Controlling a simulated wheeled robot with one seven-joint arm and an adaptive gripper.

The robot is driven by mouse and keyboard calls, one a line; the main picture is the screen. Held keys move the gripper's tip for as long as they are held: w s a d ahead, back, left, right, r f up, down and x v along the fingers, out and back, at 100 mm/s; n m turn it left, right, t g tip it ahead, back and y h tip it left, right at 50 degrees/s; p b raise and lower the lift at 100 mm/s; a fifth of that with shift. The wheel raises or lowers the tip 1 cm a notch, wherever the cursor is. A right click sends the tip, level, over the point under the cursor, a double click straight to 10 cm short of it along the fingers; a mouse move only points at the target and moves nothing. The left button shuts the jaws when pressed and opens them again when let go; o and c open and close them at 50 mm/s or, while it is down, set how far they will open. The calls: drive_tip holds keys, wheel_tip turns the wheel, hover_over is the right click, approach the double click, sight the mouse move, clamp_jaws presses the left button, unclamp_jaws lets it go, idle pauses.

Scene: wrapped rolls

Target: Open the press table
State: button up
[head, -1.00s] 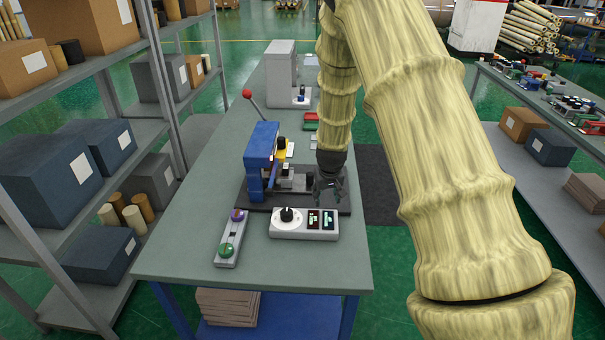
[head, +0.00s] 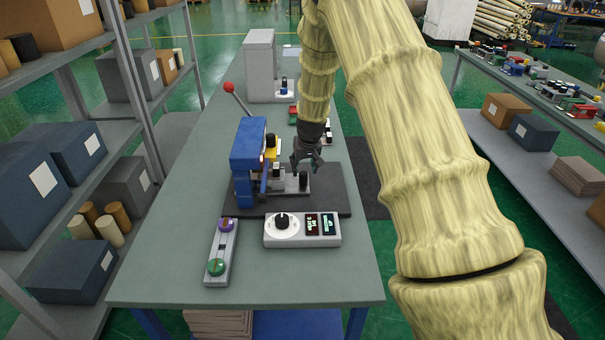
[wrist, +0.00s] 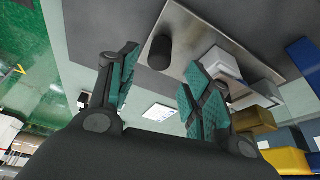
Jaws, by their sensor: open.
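The press has a blue frame (head: 246,160) and a lever with a red ball (head: 228,87). It stands on a dark base plate (head: 334,202) on the workbench. A grey metal press table (head: 283,186) extends right from under the frame, with an upright black knob (head: 303,183) near its right end. In the wrist view, the press table (wrist: 203,28) carries the black knob (wrist: 160,52) and a white block (wrist: 220,62). My gripper (head: 306,160) is open and empty above the table, apart from the knob. In the wrist view, my gripper (wrist: 162,88) has its fingers spread, with the knob beyond them.
A control box (head: 302,230) with a dial stands in front of the base. A narrow box (head: 221,252) with purple and green buttons is to its left. A grey cabinet (head: 262,65) stands at the bench's far end. Shelves line the left; the bench's front is clear.

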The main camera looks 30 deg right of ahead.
sight(304, 173)
drive_tip(key=shift+p+x, duration=0.45)
drive_tip(key=shift+x, duration=0.75)
drive_tip(key=shift+p+x, duration=0.4)
drive_tip(key=shift+x, duration=1.25)
drive_tip(key=shift+f, duration=0.15)
drive_tip(key=shift+s, duration=0.1)
clamp_jaws()
